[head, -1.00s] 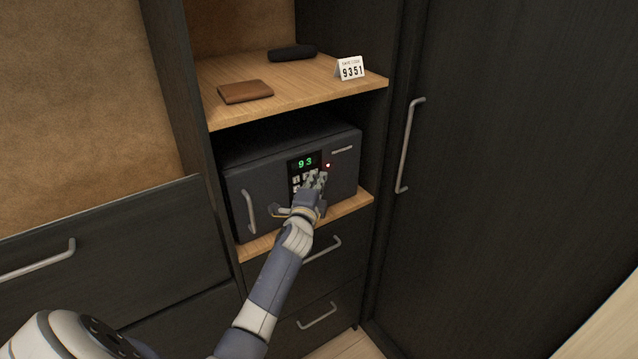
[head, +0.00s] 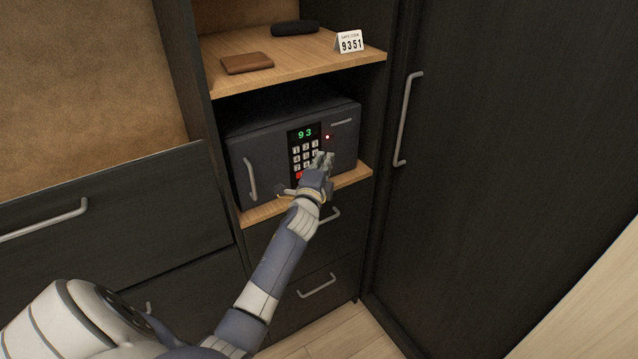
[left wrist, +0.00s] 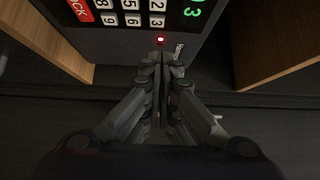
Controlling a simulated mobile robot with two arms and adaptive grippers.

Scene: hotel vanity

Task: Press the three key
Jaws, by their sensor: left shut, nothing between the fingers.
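The three key (head: 315,143) is at the top right of the keypad on the dark safe (head: 243,148). It also shows in the left wrist view (left wrist: 157,20), near the red light. The safe's green display (head: 305,134) reads 93. My left gripper (head: 323,157) is shut and empty, in front of the safe door by the keypad's right side. In the left wrist view its fingertips (left wrist: 165,58) lie below the red light, apart from the three key in the picture. The gripper hides some lower right keys in the head view. My right gripper is not in view.
A card reading 9351 (head: 350,42), a brown wallet (head: 247,63) and a dark case (head: 295,28) are on the wooden shelf (head: 300,58) above the safe. A door handle (head: 252,178) juts out at the safe's left. A tall dark door (head: 500,150) stands at right.

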